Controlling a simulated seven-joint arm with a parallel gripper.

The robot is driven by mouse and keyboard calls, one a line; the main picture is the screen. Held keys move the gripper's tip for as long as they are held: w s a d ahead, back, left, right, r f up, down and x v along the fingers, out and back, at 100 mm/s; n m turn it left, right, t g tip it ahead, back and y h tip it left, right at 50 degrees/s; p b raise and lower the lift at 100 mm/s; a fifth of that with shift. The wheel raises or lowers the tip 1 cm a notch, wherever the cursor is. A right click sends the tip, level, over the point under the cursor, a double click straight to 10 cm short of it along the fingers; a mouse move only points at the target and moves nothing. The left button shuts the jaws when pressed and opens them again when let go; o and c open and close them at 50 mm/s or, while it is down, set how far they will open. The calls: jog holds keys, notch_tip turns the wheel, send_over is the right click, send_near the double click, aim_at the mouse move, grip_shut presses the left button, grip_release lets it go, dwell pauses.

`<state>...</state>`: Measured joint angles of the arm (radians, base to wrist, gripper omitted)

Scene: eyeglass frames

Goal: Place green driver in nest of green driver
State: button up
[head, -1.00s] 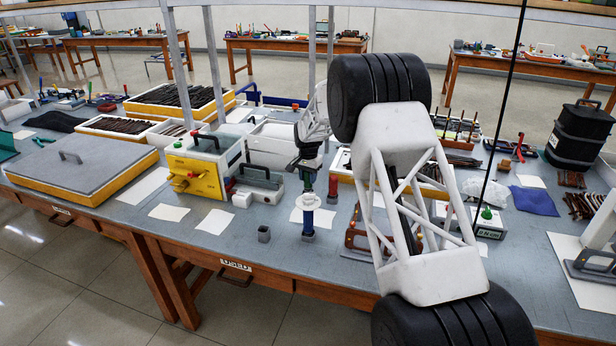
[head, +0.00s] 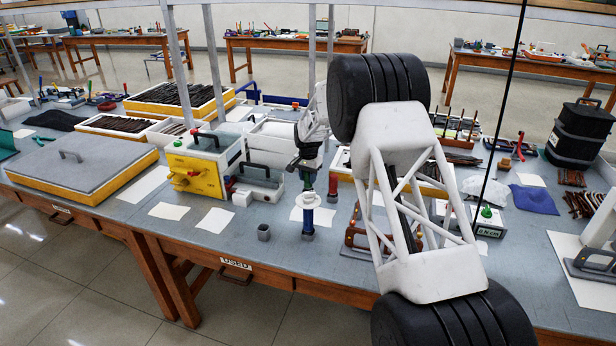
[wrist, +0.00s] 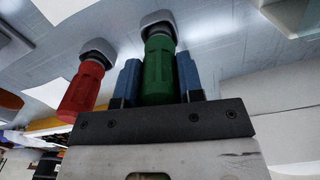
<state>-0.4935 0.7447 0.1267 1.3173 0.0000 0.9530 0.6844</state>
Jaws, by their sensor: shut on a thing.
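My gripper (head: 308,224) points down at the middle of the bench in the head view. In the wrist view its two blue fingers (wrist: 157,78) are shut on the green driver (wrist: 158,68), one on each side of the handle. The far end of the green driver meets a grey nest (wrist: 156,20) and appears to be inside its rim. How deep it sits cannot be told. In the head view the grey nest (head: 308,238) shows right below my fingertips, and the fingers hide the green driver.
A red driver (wrist: 82,88) stands in its own grey nest (wrist: 98,48) close beside the green one. An empty grey nest (head: 263,232) stands to the left.

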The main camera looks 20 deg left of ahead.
jog(key=shift+f, duration=0.25)
jog(key=o, duration=1.1)
jog(key=shift+r, duration=3.9)
jog(key=shift+r, duration=0.1)
